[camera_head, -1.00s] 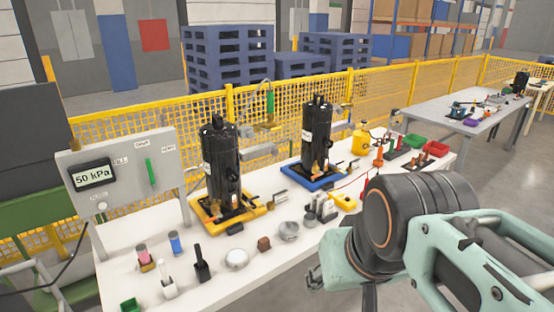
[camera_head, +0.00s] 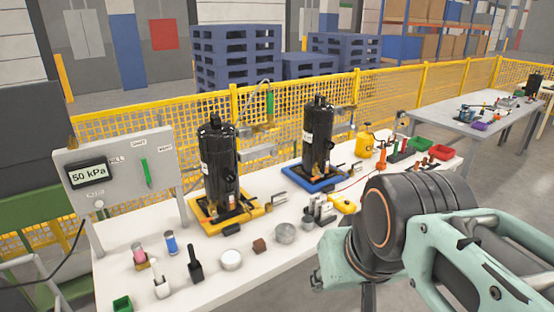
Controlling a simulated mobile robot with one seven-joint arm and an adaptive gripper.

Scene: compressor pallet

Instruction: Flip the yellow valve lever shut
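Two black compressors stand on the white table (camera_head: 205,275). The left compressor (camera_head: 219,165) is on a yellow base (camera_head: 252,208), the right compressor (camera_head: 318,130) on a blue base (camera_head: 306,182). A pipe fitting (camera_head: 262,127) with a green upright part (camera_head: 270,104) shows behind and between them. I cannot make out a clear yellow valve lever; a small yellow piece (camera_head: 343,205) lies on the table right of the metal parts, too small to identify. My teal and black arm fills the lower right, in front of the table. Its gripper fingers do not show.
A grey panel (camera_head: 122,203) reading 50 kPa, with a green lever (camera_head: 146,173), stands at the left. Small cups and tools line the table's front. Yellow mesh fencing (camera_head: 400,95) runs behind. A grey table (camera_head: 440,118) stands at the far right.

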